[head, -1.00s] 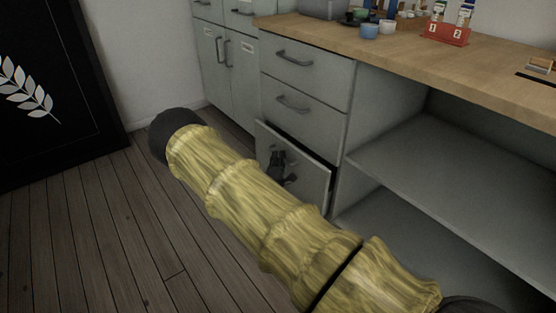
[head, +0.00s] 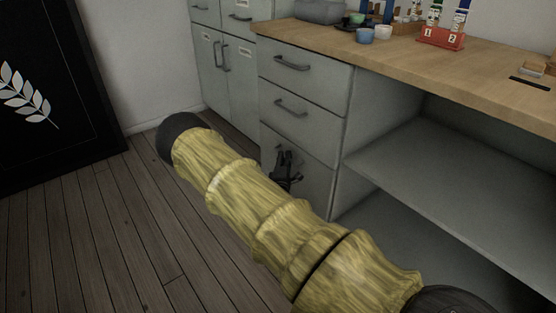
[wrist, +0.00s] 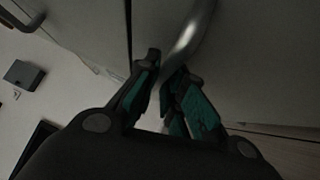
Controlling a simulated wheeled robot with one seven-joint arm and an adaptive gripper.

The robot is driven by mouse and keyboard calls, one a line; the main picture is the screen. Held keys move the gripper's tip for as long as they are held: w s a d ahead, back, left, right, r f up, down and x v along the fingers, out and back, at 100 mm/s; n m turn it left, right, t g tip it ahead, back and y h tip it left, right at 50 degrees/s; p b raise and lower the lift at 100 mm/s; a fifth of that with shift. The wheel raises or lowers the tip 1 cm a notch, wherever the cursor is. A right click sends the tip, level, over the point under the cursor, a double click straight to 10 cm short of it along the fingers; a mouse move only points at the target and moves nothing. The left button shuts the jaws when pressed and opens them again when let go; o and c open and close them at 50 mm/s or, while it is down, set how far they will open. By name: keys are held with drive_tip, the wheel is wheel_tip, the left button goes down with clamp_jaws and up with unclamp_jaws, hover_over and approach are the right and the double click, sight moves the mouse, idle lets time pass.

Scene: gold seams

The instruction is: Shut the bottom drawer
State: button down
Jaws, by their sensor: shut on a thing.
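The bottom drawer (head: 312,186) is the lowest of three grey drawers under the wooden worktop. Its front now looks flush with the cabinet in the head view, with no dark gap showing above it. My gripper (head: 284,168) is at the upper left part of that drawer front, partly hidden by my yellow-sleeved arm. In the wrist view my gripper (wrist: 163,95), with teal pads, has its fingers around the curved metal handle (wrist: 188,42) and is shut on it.
The middle drawer (head: 303,111) and top drawer (head: 305,69) above are shut. An open shelf bay (head: 450,160) lies to the right. A dark leaf picture (head: 45,95) leans at the left. The wooden floor (head: 90,230) in front is clear.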

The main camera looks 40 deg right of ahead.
drive_tip(key=shift+d+r, duration=0.1)
drive_tip(key=shift+d, duration=0.2)
drive_tip(key=c, duration=1.8)
unclamp_jaws()
drive_tip(key=shift+s+a, duration=0.1)
drive_tip(key=v, duration=1.1)
drive_tip(key=shift+s+a+f, duration=0.2)
drive_tip(key=shift+a, duration=0.15)
